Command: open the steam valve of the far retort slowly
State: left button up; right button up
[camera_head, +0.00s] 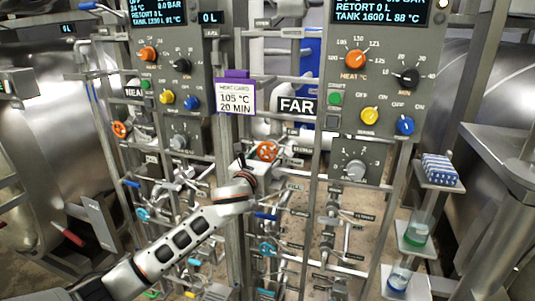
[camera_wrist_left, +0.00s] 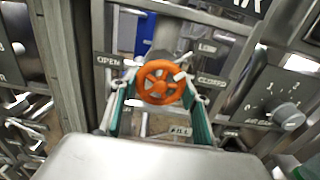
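The far retort's orange steam handwheel (camera_head: 267,151) sits on the pipework just below the FAR sign (camera_head: 297,106). It also shows in the left wrist view (camera_wrist_left: 160,82), between small plates reading OPEN (camera_wrist_left: 108,59) and CLOSED (camera_wrist_left: 211,80). My left gripper (camera_head: 252,163) is at the wheel's lower left in the head view. In the wrist view its two teal-padded fingers (camera_wrist_left: 158,84) are spread, one on each side of the wheel. I cannot tell whether the fingertips touch the rim. My right gripper is not in view.
The far control panel (camera_head: 342,90) with coloured knobs stands upper right. A similar orange wheel (camera_head: 120,129) belongs to the near side. Metal posts and thin pipes with blue-handled valves crowd around my left arm.

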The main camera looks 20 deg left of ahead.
pick_arm(q)
jog(key=shift+n, duration=0.3)
jog(key=n, duration=0.6)
jog(key=shift+d, duration=0.1)
jog(key=n, duration=0.7)
jog(key=shift+d+r+n, duration=0.1)
jog(key=shift+n, duration=0.3)
jog(key=n, duration=1.2)
jog(key=shift+r+n, duration=0.15)
jog(key=shift+n, duration=0.15)
jog(key=o, duration=1.1)
jog(key=shift+o, duration=0.2)
